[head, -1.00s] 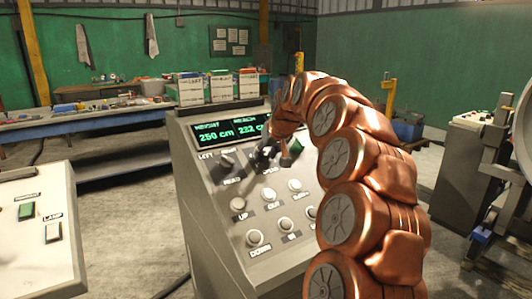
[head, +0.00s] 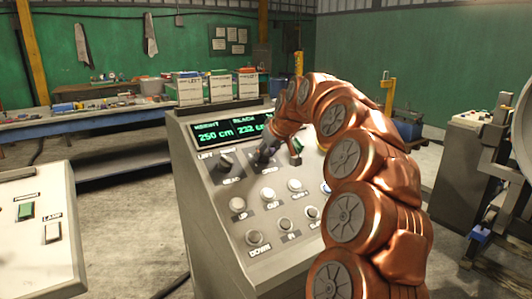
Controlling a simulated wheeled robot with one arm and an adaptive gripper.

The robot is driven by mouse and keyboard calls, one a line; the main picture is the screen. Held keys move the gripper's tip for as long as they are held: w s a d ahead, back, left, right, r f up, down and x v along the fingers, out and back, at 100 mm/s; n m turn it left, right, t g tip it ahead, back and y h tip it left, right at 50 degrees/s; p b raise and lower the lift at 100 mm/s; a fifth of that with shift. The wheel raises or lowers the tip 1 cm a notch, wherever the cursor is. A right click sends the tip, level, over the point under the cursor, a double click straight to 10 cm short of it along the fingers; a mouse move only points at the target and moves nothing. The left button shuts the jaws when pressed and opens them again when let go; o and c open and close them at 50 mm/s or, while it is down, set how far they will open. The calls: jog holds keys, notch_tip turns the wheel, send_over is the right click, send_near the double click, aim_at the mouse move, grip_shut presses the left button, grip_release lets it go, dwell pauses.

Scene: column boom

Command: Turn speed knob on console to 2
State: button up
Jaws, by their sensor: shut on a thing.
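The grey console (head: 215,225) stands in the middle of the head view, with a sloped panel and a green-lit display (head: 222,131) reading height 250 cm and a reach value partly covered by my arm. My copper arm reaches over the panel from the right. My gripper (head: 266,153) is small and dark in this view and is shut on the speed knob, in the upper row right of the head knob (head: 225,163). The speed knob is mostly hidden by the gripper; its pointer and scale numbers cannot be read.
Several round push buttons, such as the up button (head: 238,204) and down button (head: 255,237), sit below the knobs. A green switch (head: 295,146) is close right of the gripper. A pale panel with a lamp switch (head: 52,232) stands at left. A blue workbench (head: 110,120) is behind.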

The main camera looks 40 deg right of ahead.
jog(key=o, duration=1.1)
jog(key=shift+o, duration=0.2)
jog(key=v, duration=1.2)
